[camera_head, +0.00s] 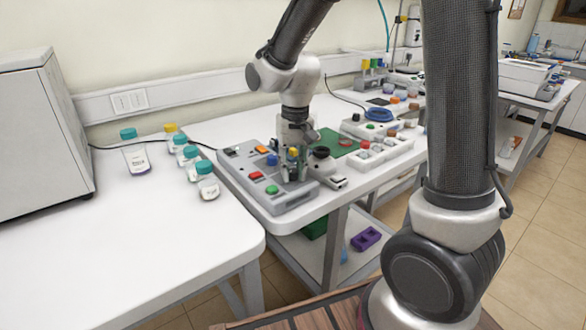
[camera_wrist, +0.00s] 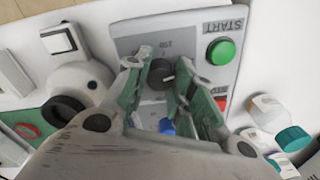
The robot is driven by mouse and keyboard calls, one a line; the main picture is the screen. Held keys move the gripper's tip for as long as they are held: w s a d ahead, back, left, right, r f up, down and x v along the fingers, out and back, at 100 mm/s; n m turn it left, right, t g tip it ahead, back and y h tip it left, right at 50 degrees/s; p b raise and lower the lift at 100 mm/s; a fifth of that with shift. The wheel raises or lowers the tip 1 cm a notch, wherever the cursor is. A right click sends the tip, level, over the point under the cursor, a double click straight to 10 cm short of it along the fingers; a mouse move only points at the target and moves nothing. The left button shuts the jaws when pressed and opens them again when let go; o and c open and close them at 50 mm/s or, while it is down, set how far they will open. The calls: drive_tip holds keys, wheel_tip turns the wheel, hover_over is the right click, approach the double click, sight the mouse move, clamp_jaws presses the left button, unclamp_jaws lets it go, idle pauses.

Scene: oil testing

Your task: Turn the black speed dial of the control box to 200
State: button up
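The grey control box (camera_head: 292,203) lies on the white table in the head view, with red, green, blue and orange buttons. My gripper (camera_head: 292,174) points down over its right part and hides the dial there. In the wrist view the black speed dial (camera_wrist: 160,74) sits on the grey panel (camera_wrist: 135,29), with a light pointer mark toward the right. A "150" label is printed near it. My gripper's two fingers (camera_wrist: 163,82) stand apart, one on each side of the dial and close to it. Whether they touch it is unclear.
A green START button (camera_wrist: 221,51) and a partly hidden red button (camera_wrist: 221,103) lie right of the fingers. A grey device with a black round part (camera_wrist: 68,108) is at left. Teal-capped bottles (camera_head: 207,186) stand left of the box. The left table's front is clear.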

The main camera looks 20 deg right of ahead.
sight(295, 170)
drive_tip(key=o, duration=0.4)
drive_tip(key=r, duration=1.2)
drive_tip(key=shift+d, duration=0.25)
drive_tip(key=s+d+t, duration=0.1)
drive_tip(key=s+d, duration=0.3)
drive_tip(key=s, duration=0.2)
drive_tip(key=s+d+r+n+t, duration=0.1)
drive_tip(key=s+d+t, duration=0.1)
drive_tip(key=s+d, duration=0.3)
drive_tip(key=s+d+r+t, duration=0.1)
drive_tip(key=s+d, duration=0.4)
drive_tip(key=s, duration=0.3)
drive_tip(key=shift+d+r, duration=0.1)
drive_tip(key=shift+d, duration=0.05)
